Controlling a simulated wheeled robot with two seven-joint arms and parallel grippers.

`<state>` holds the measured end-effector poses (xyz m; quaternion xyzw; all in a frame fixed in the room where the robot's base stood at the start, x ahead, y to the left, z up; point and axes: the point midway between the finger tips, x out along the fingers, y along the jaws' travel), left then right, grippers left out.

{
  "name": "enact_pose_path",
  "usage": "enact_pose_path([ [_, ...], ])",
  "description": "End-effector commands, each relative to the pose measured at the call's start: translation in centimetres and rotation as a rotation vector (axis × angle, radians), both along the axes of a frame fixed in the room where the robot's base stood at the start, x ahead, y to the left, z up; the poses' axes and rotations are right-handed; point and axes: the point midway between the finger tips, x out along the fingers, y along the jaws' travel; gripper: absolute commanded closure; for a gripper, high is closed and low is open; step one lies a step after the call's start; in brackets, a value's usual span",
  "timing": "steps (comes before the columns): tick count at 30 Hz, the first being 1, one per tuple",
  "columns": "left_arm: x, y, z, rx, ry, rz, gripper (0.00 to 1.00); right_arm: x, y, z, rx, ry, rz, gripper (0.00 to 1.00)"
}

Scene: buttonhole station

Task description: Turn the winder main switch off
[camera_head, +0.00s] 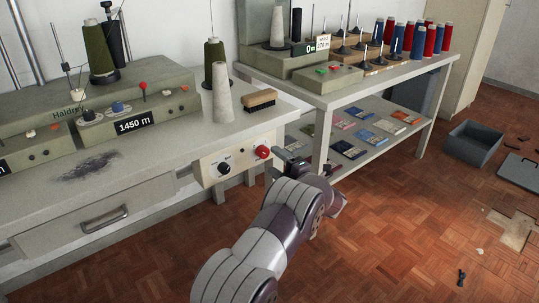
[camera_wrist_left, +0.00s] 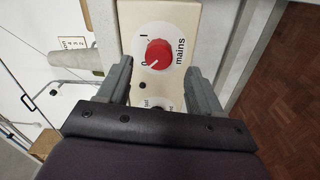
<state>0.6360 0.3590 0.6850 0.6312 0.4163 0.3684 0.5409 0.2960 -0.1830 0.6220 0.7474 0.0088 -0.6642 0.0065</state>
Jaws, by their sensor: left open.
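The winder main switch is a red round knob (camera_head: 263,152) on a cream panel (camera_head: 240,160) at the front right of the winder table. In the left wrist view the red knob (camera_wrist_left: 158,54) sits on a white round plate marked "mains", with an "I" mark beside it. I cannot tell for sure which mark the knob points at. My left gripper (camera_head: 288,160) is just right of the red knob in the head view. In the left wrist view the open left gripper (camera_wrist_left: 161,75) has a finger on either side below the knob, with nothing between them. My right gripper is not in view.
A black knob (camera_head: 223,168) is on the same panel, left of the red one. A grey cone (camera_head: 222,96) and a brush (camera_head: 259,100) stand above on the table. A second table (camera_head: 335,98) with spools stands close behind.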

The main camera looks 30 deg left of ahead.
Motion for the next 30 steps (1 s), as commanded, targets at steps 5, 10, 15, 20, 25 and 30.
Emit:
enact_pose_path([
  [5,-1.8,-4.6,0.3,0.000,0.002,-0.004,0.35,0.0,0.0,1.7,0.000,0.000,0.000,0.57],
  [10,-3.0,-7.3,0.1,0.000,0.001,-0.001,0.35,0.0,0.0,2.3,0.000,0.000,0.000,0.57],
  [15,-3.3,-8.0,-0.1,0.001,0.001,0.001,0.35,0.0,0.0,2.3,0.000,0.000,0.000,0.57],
  [20,-3.3,-7.9,-0.1,0.000,0.000,0.001,0.35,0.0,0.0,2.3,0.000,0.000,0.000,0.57],
  [25,-3.3,-7.9,-0.1,0.000,0.000,0.000,0.35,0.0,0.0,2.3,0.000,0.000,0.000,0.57],
  [30,-1.3,-9.0,-2.1,-0.027,0.138,-0.125,0.35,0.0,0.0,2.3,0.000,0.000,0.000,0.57],
])
